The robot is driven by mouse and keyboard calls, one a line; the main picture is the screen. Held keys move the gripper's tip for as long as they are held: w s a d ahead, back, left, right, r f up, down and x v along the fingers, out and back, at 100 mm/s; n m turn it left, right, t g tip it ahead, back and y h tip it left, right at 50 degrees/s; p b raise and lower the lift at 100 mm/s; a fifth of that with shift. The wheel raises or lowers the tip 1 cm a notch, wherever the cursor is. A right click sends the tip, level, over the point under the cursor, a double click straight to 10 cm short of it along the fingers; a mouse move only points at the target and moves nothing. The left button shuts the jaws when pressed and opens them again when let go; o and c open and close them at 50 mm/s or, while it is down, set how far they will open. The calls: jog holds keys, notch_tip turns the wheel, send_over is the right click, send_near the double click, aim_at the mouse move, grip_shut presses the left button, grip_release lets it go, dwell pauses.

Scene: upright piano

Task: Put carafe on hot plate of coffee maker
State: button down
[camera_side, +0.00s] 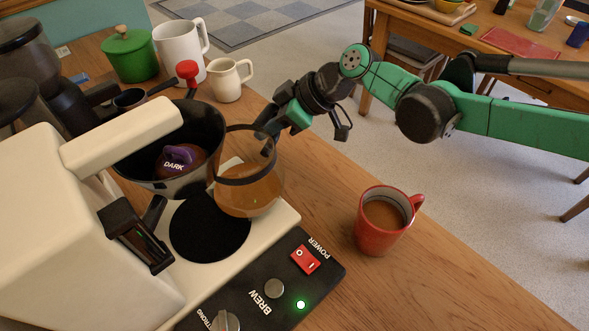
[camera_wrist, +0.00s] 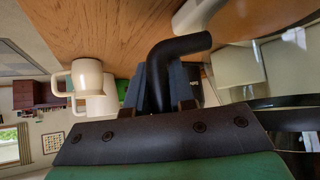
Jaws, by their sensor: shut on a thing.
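The glass carafe (camera_side: 248,192) has a black band and brown coffee in it. My gripper (camera_side: 268,132) is shut on its black handle, which also shows between the fingers in the wrist view (camera_wrist: 172,62). The carafe looks roughly upright, at the back right edge of the coffee maker's base, beside the hot plate. I cannot tell whether it touches the base. The hot plate (camera_side: 210,227) is a bare black disc on the cream coffee maker (camera_side: 75,215). The carafe's amber glass (camera_wrist: 250,18) fills the upper right of the wrist view.
The black filter basket (camera_side: 170,165) with a "DARK" pod sticks out close to the carafe's left. A red coffee mug (camera_side: 386,220) stands to the right.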

aim_at(230, 153)
jog(key=s+a, duration=0.5)
jog(key=shift+f, duration=0.3)
jog(key=c, duration=0.7)
grip_release()
jog(key=shift+f, duration=0.15)
jog(key=shift+c, duration=0.2)
